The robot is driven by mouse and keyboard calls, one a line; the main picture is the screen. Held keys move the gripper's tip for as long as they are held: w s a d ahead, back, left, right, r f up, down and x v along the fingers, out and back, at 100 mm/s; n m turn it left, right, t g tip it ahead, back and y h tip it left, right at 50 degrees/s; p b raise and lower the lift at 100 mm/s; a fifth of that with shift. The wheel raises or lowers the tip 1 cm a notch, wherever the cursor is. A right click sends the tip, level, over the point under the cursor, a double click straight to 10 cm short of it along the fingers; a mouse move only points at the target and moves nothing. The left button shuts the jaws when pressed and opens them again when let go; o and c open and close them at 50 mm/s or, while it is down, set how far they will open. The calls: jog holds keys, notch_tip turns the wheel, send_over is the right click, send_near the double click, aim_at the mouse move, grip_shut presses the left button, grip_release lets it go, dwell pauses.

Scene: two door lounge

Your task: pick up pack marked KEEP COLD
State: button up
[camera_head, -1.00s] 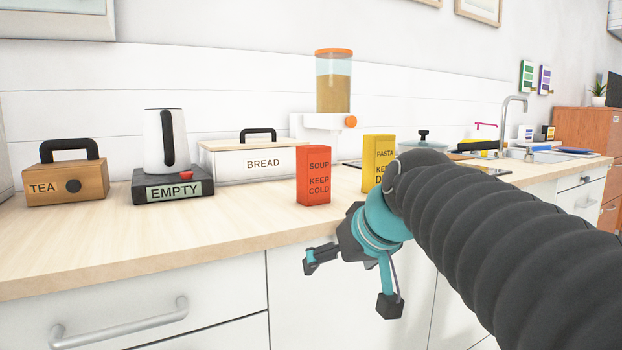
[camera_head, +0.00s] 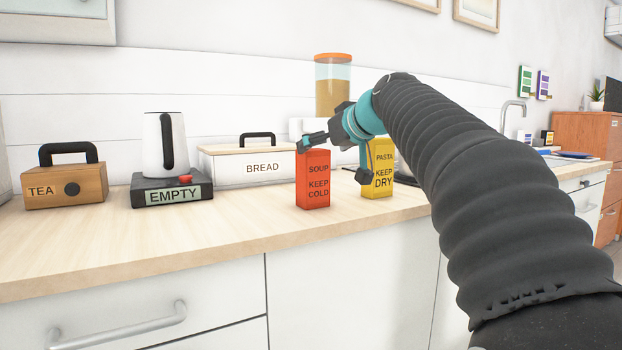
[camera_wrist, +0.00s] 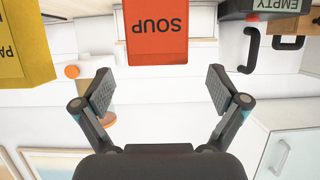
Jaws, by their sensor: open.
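The red pack (camera_head: 313,181) marked SOUP KEEP COLD stands upright on the wooden counter. The yellow pack (camera_head: 381,181) marked PASTA KEEP DRY stands to its right. My gripper (camera_head: 333,160) is open, at the height of the red pack's top in the head view. In the wrist view, my gripper (camera_wrist: 158,92) has its fingers spread with nothing between them. The red pack (camera_wrist: 157,36) shows upside down beyond the gap between the fingertips, and the yellow pack (camera_wrist: 20,45) is at the left edge. I cannot tell whether a finger touches the red pack.
A white bread bin (camera_head: 228,167) stands behind and left of the red pack. A kettle (camera_head: 164,146) on a black base marked EMPTY and a wooden TEA box (camera_head: 62,186) are farther left. A clear dispenser (camera_head: 331,88) stands behind. The counter's front strip (camera_head: 250,220) is bare.

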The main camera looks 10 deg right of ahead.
jog(key=shift+p+x, duration=0.35)
jog(key=shift+x, duration=3.5)
jog(key=shift+d, duration=0.1)
jog(key=shift+c, duration=0.3)
jog(key=c, duration=1.4)
jog(key=shift+c, duration=0.2)
